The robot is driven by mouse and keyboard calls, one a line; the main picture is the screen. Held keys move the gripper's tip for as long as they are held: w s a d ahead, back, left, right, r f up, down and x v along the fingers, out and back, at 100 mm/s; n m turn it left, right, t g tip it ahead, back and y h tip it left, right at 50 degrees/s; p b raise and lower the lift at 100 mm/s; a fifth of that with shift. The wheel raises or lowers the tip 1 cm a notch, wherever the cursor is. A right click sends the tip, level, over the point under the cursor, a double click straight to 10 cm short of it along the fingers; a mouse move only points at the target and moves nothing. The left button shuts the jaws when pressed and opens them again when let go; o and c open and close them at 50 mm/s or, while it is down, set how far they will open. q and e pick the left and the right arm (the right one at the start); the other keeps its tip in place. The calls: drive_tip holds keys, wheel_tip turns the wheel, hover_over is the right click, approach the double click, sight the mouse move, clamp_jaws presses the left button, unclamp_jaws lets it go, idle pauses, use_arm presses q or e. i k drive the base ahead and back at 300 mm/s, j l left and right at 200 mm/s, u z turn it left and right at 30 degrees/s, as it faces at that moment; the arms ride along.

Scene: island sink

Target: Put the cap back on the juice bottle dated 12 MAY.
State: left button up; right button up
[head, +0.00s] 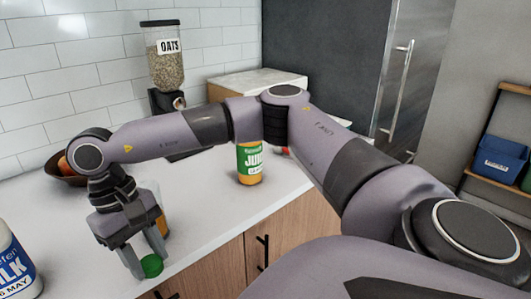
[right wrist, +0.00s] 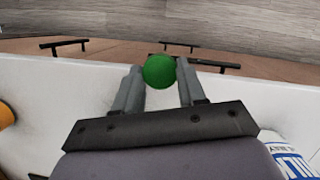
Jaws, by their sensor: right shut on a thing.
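My right gripper (head: 148,262) is shut on a green cap (head: 151,266), near the counter's front edge. The cap also shows between the fingertips in the right wrist view (right wrist: 159,71). A juice bottle (head: 250,165) with orange contents and a green label stands on the counter right of the gripper. Its top is hidden behind my right arm and I cannot read its date. Another orange object (head: 161,222) is partly hidden behind the gripper. An orange round shape (right wrist: 5,115) shows at the wrist view's left edge. My left gripper is not in view.
A milk container (head: 15,265) stands at the far left; it also shows in the wrist view (right wrist: 291,158). An oats dispenser (head: 168,65) and a fruit bowl (head: 66,180) stand behind. Cabinet handles (head: 262,252) line the front. The counter (head: 205,215) between gripper and juice bottle is clear.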

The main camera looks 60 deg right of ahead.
sight(249, 155)
drive_tip(key=k+l+z, duration=0.1)
drive_tip(key=l, duration=0.3)
drive_tip(key=k+l+z, duration=0.1)
drive_tip(key=l, duration=0.35)
drive_tip(key=k+l+z, duration=0.1)
drive_tip(key=l, duration=0.3)
drive_tip(key=l+z, duration=0.1)
drive_tip(key=l, duration=0.3)
drive_tip(key=i+l+z, duration=0.15)
drive_tip(key=l, duration=0.25)
